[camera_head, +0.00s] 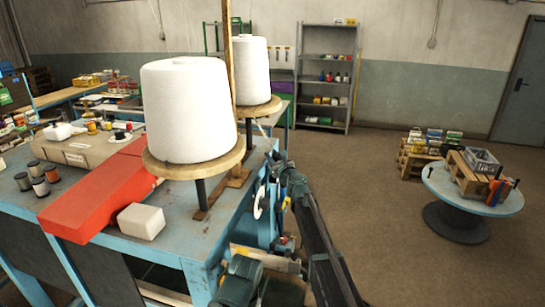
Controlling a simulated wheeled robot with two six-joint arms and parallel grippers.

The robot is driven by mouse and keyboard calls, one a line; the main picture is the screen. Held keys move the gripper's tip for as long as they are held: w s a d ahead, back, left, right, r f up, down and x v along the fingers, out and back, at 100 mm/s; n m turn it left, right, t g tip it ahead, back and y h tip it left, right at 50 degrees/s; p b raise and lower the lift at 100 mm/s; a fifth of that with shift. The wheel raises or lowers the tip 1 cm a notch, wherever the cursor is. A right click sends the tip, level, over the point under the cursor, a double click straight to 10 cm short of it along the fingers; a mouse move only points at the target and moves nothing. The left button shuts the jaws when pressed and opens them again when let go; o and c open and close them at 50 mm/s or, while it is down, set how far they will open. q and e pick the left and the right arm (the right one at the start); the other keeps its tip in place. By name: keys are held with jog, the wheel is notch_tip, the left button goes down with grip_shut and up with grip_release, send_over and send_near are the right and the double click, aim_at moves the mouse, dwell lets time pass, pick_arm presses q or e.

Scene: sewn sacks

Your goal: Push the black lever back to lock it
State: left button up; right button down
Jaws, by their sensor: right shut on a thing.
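My right arm comes up from the bottom. Its gripper (277,166) is at the right side of the blue machine table (228,221), beside the nearer thread cone's wooden disc (194,170). The gripper is shut on a small dark part there, which appears to be the black lever. The lever is mostly hidden by the gripper, so its exact angle cannot be told. My left gripper does not show.
Two large white thread cones (189,108) (251,70) stand on the table. A red cover (107,187), a white block (141,221) and several small spools (40,186) lie left. A round table (470,197) stands right, with open floor between.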

dwell(0.8)
jog(key=shift+w+r+p, duration=0.25)
jog(key=shift+w+p, duration=0.1)
jog(key=shift+p, duration=0.35)
jog(key=shift+w+d+f+m+g+p, duration=0.1)
jog(key=shift+w+d+m+g+p, duration=0.1)
jog(key=shift+w+m+g+p, duration=0.3)
jog(key=shift+s, duration=0.15)
jog(key=c, duration=0.7)
grip_release()
jog(key=shift+s, duration=0.1)
jog(key=p+v, duration=0.1)
jog(key=v, duration=1.2)
jog(key=shift+s, duration=0.3)
